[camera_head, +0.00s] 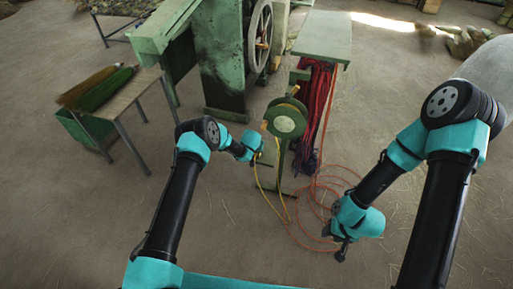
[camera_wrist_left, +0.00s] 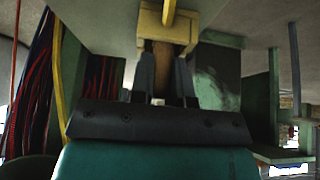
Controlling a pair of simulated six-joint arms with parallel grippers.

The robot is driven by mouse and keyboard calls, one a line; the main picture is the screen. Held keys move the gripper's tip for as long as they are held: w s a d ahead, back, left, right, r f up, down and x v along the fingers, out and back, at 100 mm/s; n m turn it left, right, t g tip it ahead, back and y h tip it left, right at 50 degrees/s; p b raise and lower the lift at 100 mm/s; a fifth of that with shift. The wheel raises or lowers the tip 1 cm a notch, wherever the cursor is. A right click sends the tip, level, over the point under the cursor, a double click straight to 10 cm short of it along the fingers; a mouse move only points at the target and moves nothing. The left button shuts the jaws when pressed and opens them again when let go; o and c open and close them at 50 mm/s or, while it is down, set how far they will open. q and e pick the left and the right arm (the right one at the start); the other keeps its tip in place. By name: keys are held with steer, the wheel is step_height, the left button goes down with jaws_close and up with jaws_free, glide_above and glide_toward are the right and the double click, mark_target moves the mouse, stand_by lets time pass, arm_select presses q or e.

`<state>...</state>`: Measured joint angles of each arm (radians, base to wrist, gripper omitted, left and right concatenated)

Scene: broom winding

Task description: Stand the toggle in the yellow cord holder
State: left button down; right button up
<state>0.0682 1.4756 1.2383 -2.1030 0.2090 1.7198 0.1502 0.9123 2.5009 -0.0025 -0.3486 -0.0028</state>
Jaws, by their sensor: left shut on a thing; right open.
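In the left wrist view, my left gripper (camera_wrist_left: 163,85) is shut on the brown toggle (camera_wrist_left: 161,57). The toggle's far end meets the yellow cord holder (camera_wrist_left: 168,27); I cannot tell how far it sits inside. In the head view, my left gripper (camera_head: 257,151) is beside the green reel stand, and the toggle is too small to make out there. A yellow cord (camera_head: 268,200) hangs in a loop below it. My right gripper (camera_head: 342,243) points down near the floor at the lower right, open and apart from the holder.
A round green reel (camera_head: 284,121) stands right of my left gripper. Dark red and blue cords (camera_head: 314,100) hang under a green table (camera_head: 323,37). Orange cord (camera_head: 318,205) lies coiled on the floor by my right gripper. A green machine with a wheel (camera_head: 260,37) stands behind.

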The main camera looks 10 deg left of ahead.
arm_select(q)
steer(key=c, duration=1.4)
jaws_free()
steer(key=shift+v, duration=5.5)
steer(key=s+a+n+g+h, duration=0.1)
steer(key=s+a, duration=0.2)
steer(key=s, duration=1)
steer(key=s+a+r+n+g+h, duration=0.1)
steer(key=s+a, duration=0.3)
steer(key=s, duration=1)
steer(key=s+a+r+n+g, duration=0.1)
steer(key=s+a+g, duration=0.2)
steer(key=s, duration=1.1)
steer(key=shift+s+a+r+n+h, duration=0.1)
steer(key=shift+s+a+n+h, duration=0.1)
steer(key=shift+a+n+h, duration=0.25)
